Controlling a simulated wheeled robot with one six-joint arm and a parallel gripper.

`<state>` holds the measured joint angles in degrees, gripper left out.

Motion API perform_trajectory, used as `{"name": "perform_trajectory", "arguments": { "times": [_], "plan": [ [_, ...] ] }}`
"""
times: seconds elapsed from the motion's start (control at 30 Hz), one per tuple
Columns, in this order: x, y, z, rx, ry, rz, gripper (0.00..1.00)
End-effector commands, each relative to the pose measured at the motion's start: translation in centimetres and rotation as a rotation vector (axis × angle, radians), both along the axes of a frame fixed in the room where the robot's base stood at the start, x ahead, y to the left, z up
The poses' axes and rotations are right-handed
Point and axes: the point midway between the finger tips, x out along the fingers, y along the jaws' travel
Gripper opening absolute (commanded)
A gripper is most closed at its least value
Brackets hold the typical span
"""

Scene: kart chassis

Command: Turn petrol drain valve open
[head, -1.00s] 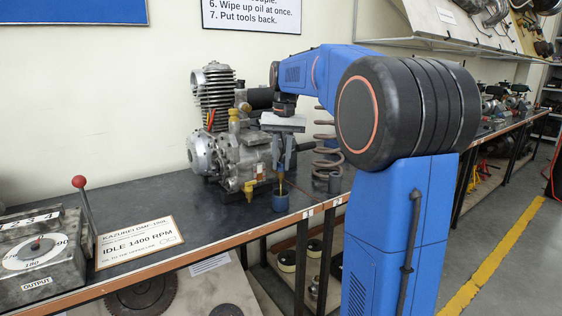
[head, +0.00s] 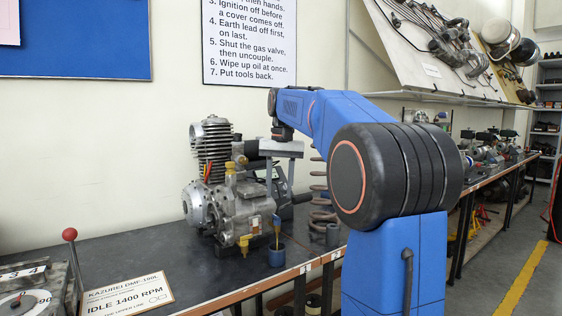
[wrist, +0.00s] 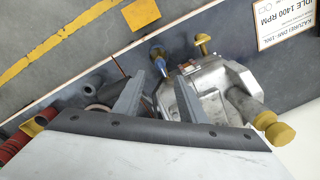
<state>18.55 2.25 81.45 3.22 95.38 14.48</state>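The engine (head: 235,205) stands on the dark bench. A yellow brass fitting (head: 245,242) hangs at its lower front; it also shows in the wrist view (wrist: 203,41). To its right a thin part with a blue top (head: 276,220) and yellowish lower end stands over a blue cup (head: 276,257). I cannot tell for certain which of these is the petrol drain valve. My gripper (head: 279,180) is above the blue-topped part, fingers pointing down, apart and empty. In the wrist view my gripper (wrist: 159,78) shows a blue part (wrist: 160,65) just beyond the gap between its fingertips.
A coil spring (head: 320,200) and a dark cylinder (head: 333,235) stand right of the cup. A placard (head: 125,294) and a red-knobbed lever (head: 69,235) are at left. The bench's front edge (head: 255,291) runs close before the cup.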

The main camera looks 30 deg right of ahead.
Motion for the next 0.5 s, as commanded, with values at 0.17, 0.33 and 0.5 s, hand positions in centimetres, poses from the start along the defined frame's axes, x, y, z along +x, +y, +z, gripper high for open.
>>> {"name": "perform_trajectory", "arguments": {
  "times": [0.17,0.33,0.5],
  "plan": [
    [-0.1,-0.2,3.7,-0.001,-0.002,0.0,0.38],
    [-0.1,-0.4,6.6,-0.001,-0.002,-0.001,0.38],
    [-0.2,-0.5,8.4,-0.001,-0.002,-0.001,0.38]
  ]
}}
